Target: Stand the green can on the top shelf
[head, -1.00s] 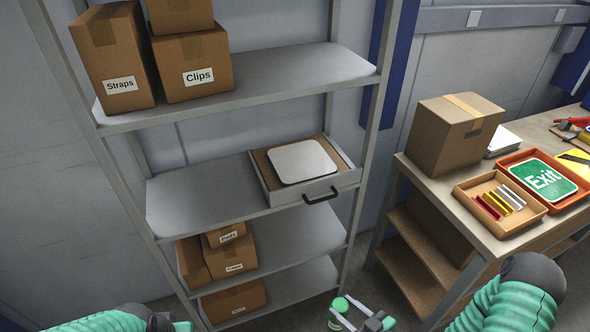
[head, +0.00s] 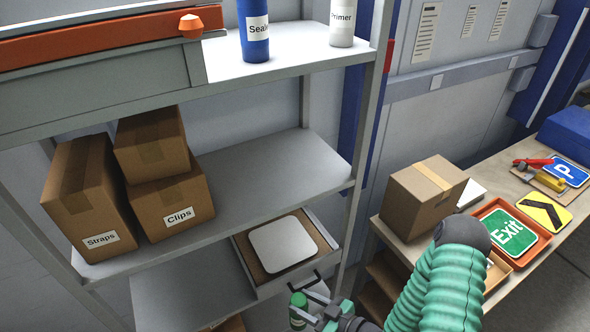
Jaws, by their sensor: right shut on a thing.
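The green can (head: 298,309) is upright at the bottom of the head view, with a green top and a pale band low on its side. My right gripper (head: 314,316) is shut on it, in front of the shelf unit and just below the drawer. The top shelf (head: 290,66) that shows is grey. It bears a blue Sealer can (head: 254,32) and a white Primer can (head: 342,22) on its right part. My left gripper is out of view.
A grey case with an orange bar (head: 110,40) fills the top shelf's left part. Boxes (head: 80,205) stand on the shelf below; its right part is bare. A drawer (head: 290,285) juts out lower down. A bench (head: 390,232) with signs and a carton stands right.

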